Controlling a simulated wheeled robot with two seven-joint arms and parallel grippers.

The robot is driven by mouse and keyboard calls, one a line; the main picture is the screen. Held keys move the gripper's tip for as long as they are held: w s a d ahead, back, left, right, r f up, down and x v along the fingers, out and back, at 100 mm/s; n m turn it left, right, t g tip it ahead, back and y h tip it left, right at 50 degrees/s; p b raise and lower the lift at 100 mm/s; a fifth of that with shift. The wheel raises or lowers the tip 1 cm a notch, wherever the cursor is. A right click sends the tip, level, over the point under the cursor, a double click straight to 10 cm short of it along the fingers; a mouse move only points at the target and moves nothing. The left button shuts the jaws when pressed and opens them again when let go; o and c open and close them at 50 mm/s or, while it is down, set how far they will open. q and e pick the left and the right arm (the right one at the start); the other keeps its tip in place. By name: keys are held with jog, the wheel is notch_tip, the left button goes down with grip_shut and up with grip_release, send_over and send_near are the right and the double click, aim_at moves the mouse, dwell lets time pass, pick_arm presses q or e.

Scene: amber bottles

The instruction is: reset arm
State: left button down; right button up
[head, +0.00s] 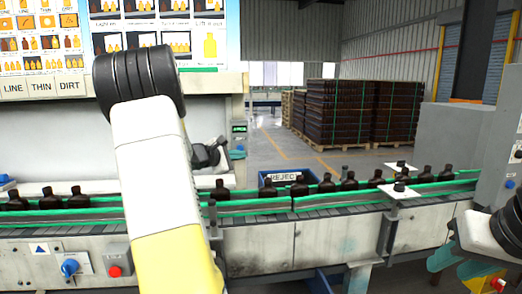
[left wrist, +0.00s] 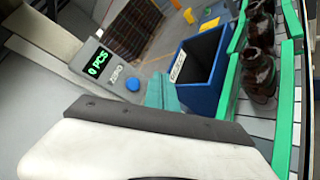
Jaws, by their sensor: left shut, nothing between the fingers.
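My left arm rises large across the left half of the head view, white and yellow with a black joint. My left gripper (head: 232,154) shows beyond it, partly hidden, above the conveyor. In the left wrist view its teal fingertips (left wrist: 163,92) lie together, shut and empty. They appear near the blue REJECT bin (left wrist: 205,68) and touch no bottle.
Several dark amber bottles (head: 326,184) stand upright on the conveyor (head: 270,207) between green rails. The REJECT bin (head: 285,178) is behind it. A counter display (left wrist: 97,63) with a blue button stands near the left gripper. Stacked pallets (head: 340,112) are far back.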

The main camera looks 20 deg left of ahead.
dwell(0.4)
pick_arm(q)
jog(key=s+d+r+m+g+h, duration=0.1)
jog(key=s+d+m+g+h, duration=0.3)
jog(key=d, duration=0.7)
jog(key=s+d+r+m+g, duration=0.2)
jog(key=s+d+m, duration=0.4)
jog(key=d, duration=0.5)
jog(key=s+d+f+m+g+y, duration=0.1)
jog(key=s+d+f+m+g, duration=0.1)
jog(key=s+d+m, duration=0.65)
jog(key=s+a+f+m+y, duration=0.1)
jog(key=s+m+y, duration=0.1)
jog(key=s, duration=0.5)
jog(key=s+a+f+m+y, duration=0.2)
jog(key=s, duration=0.5)
jog(key=shift+s+g, duration=0.35)
jog(key=shift+g, duration=0.05)
jog(key=shift+a, duration=0.1)
